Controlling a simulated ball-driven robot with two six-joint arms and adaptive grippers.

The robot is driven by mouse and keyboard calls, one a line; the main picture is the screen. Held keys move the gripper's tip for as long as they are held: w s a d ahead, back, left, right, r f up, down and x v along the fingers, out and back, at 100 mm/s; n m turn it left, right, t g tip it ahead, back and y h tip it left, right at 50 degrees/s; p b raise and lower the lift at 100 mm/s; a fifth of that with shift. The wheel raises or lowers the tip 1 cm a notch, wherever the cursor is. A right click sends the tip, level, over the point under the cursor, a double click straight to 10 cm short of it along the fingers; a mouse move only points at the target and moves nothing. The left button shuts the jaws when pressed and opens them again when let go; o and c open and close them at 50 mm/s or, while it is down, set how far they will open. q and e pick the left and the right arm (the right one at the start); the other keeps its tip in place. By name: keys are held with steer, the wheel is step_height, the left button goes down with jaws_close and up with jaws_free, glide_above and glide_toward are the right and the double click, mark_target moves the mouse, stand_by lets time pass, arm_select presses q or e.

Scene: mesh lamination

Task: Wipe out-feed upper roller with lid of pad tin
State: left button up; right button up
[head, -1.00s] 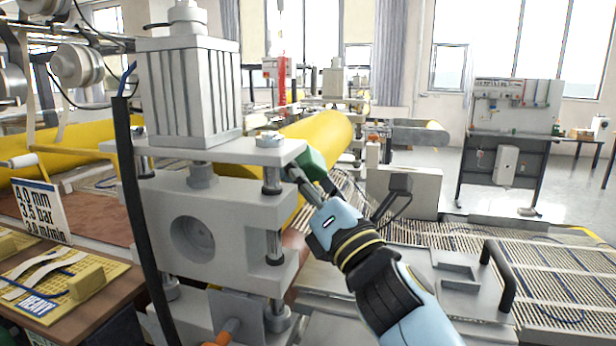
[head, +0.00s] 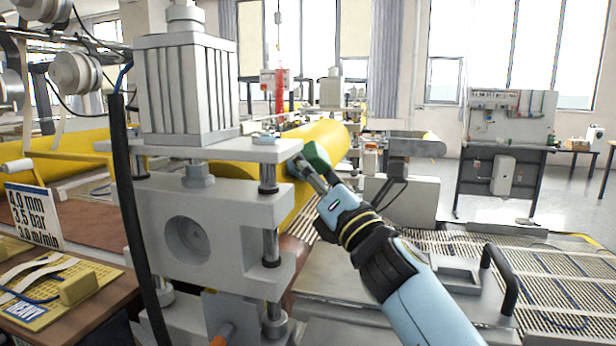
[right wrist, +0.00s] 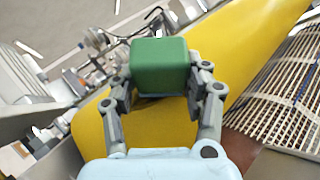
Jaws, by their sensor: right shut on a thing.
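The out-feed upper roller (head: 325,137) is a large yellow cylinder running back from behind the grey press end frame; it also fills much of the right wrist view (right wrist: 255,40). My right gripper (head: 306,174) is shut on a green block (head: 317,156), apparently the pad tin lid. In the right wrist view, the two fingers of the gripper (right wrist: 163,88) hold the green block (right wrist: 160,66) by its sides. The block is in front of the yellow surface; I cannot tell whether it touches. My left gripper is not in view.
The press end frame (head: 190,230) with its top plate and posts stands close left of my right gripper. A black handle (head: 497,280) rises at the lower right. A slatted conveyor (head: 550,275) lies to the right. A sign (head: 33,215) stands at the far left.

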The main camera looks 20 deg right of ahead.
steer(key=shift+w+d+f+b, duration=0.15)
steer(key=shift+w+d+b, duration=0.3)
steer(key=shift+w, duration=0.4)
steer(key=shift+w+d, duration=0.35)
steer(key=shift+s+a, duration=0.4)
steer(key=shift+s, duration=0.15)
steer(key=s+a+p, duration=0.2)
steer(key=s+a, duration=0.2)
steer(key=s, duration=0.1)
steer(key=shift+s, duration=0.35)
steer(key=s+d+r+p, duration=0.2)
steer(key=s+d+r, duration=0.1)
steer(key=d, duration=0.1)
steer(key=shift+d+r, duration=0.15)
